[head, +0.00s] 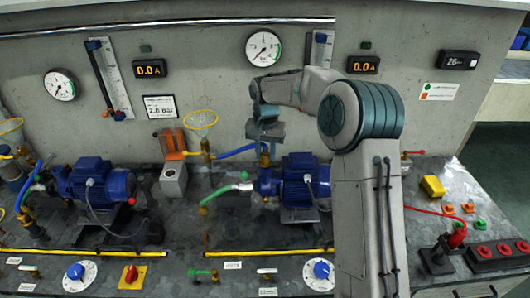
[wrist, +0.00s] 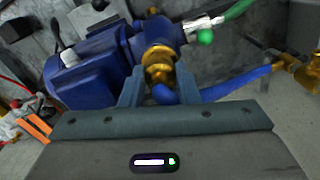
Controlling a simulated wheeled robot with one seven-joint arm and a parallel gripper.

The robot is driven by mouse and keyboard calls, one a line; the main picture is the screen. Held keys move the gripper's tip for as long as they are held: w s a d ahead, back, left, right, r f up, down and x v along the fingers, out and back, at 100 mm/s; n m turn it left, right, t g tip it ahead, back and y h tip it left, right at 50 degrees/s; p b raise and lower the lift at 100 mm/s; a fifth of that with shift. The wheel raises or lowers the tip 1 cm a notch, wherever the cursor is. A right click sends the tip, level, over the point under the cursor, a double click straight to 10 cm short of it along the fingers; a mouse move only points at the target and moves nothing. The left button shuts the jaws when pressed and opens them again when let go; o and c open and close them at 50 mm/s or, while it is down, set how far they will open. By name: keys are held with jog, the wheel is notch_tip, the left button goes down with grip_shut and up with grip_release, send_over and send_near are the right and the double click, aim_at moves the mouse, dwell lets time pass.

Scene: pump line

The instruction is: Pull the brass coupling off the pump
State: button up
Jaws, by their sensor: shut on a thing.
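The brass coupling (wrist: 158,57) sits at the port of the blue pump (wrist: 95,62) in the wrist view, with a blue hose (wrist: 235,86) running from it to the right. My gripper (wrist: 159,78) has one finger on each side of the coupling and is shut on it. In the head view my gripper (head: 265,138) reaches down over the left end of the right-hand pump (head: 300,178). The coupling (head: 265,158) shows only in part there, below the fingers. I cannot see a gap between coupling and pump.
A green hose (head: 222,193) joins the pump's left side. A second blue pump (head: 92,182) stands further left. A grey block (head: 173,178) stands between the pumps.

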jog(key=shift+r+p, duration=1.15)
jog(key=shift+r, duration=0.65)
